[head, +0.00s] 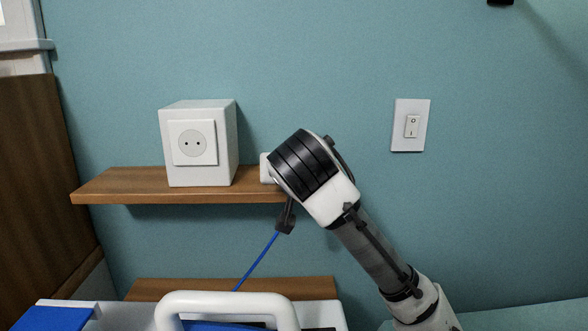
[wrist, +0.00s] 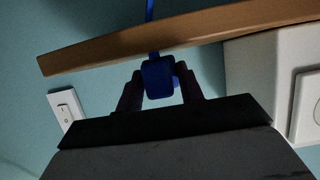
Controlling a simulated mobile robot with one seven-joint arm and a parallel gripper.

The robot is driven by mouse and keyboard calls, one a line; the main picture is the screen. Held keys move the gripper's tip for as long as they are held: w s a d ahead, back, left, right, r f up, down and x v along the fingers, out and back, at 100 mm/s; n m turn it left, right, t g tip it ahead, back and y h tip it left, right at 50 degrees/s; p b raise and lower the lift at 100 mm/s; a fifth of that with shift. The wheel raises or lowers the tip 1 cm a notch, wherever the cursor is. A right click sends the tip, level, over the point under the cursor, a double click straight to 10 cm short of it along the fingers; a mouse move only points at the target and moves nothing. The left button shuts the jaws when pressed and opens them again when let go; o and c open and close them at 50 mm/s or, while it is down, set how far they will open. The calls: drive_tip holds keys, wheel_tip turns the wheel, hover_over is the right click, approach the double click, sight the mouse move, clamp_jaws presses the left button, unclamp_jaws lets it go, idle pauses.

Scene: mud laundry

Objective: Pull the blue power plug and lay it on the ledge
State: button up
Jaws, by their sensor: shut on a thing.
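The blue plug (wrist: 159,78) is between the two dark fingers of my gripper (wrist: 160,92) in the wrist view, which is shut on it. Its blue cable (wrist: 150,12) runs off past the edge of the wooden ledge (wrist: 200,27). In the head view the cable (head: 256,261) hangs from below my wrist, and the plug is hidden or too dark to make out. The gripper is at the right part of the ledge (head: 130,185). The white socket (head: 192,143), on a white box on the ledge, is empty, and the plug is apart from it.
The white box (head: 226,145) stands on the ledge, with bare wood to its left. A light switch (head: 411,126) is on the wall to the right. Below are a lower wooden board (head: 150,289) and a white handle (head: 226,300). A brown panel (head: 45,170) stands at left.

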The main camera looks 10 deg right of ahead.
drive_tip(key=o, duration=1.4)
drive_tip(key=shift+c, duration=0.2)
drive_tip(key=b+v, duration=0.1)
drive_tip(key=v, duration=1.3)
drive_tip(key=shift+w, duration=0.1)
